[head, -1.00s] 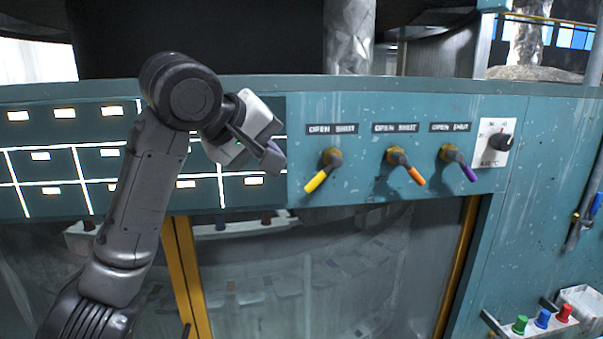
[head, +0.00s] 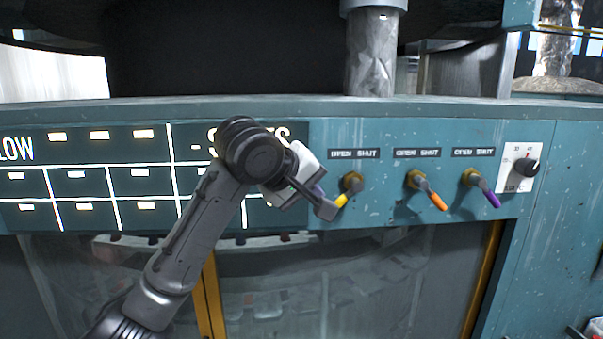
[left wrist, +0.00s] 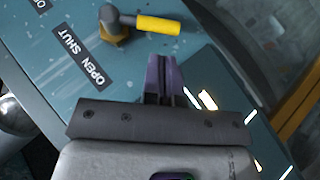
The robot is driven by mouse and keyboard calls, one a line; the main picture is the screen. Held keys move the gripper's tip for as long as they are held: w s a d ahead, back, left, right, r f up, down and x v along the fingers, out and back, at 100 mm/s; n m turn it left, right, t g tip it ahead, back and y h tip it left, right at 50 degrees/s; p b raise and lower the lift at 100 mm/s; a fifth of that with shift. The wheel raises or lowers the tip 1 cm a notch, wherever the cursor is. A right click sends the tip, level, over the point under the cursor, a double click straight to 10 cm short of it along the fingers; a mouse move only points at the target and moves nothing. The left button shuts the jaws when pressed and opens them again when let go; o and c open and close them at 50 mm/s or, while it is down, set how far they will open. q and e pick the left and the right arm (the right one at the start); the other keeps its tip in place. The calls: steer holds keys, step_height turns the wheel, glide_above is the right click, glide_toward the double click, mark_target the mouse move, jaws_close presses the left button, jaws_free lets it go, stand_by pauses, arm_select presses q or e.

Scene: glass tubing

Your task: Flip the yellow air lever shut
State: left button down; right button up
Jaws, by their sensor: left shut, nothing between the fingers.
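The yellow lever (head: 342,200) hangs from a brass pivot on the teal panel, below an OPEN SHUT label (head: 354,154). It slants down and left, toward the OPEN side. In the left wrist view its yellow handle (left wrist: 158,25) lies beyond the fingertips. My left gripper (head: 328,210) is shut and empty, just left of the handle's lower end, partly covering it in the head view. Its closed fingers (left wrist: 163,62) show a small gap to the handle in the wrist view; contact cannot be told for certain. My right gripper is not in view.
An orange lever (head: 437,201) and a purple lever (head: 490,198) hang to the right, both slanting down-right. A black dial (head: 526,167) on a white plate is beyond them. A lit board (head: 100,180) is left. A glass front (head: 380,280) lies below.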

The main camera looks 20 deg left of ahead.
mark_target(341, 199)
arm_select(q)
steer(key=shift+p+x, duration=0.65)
steer(key=shift+x, duration=1.3)
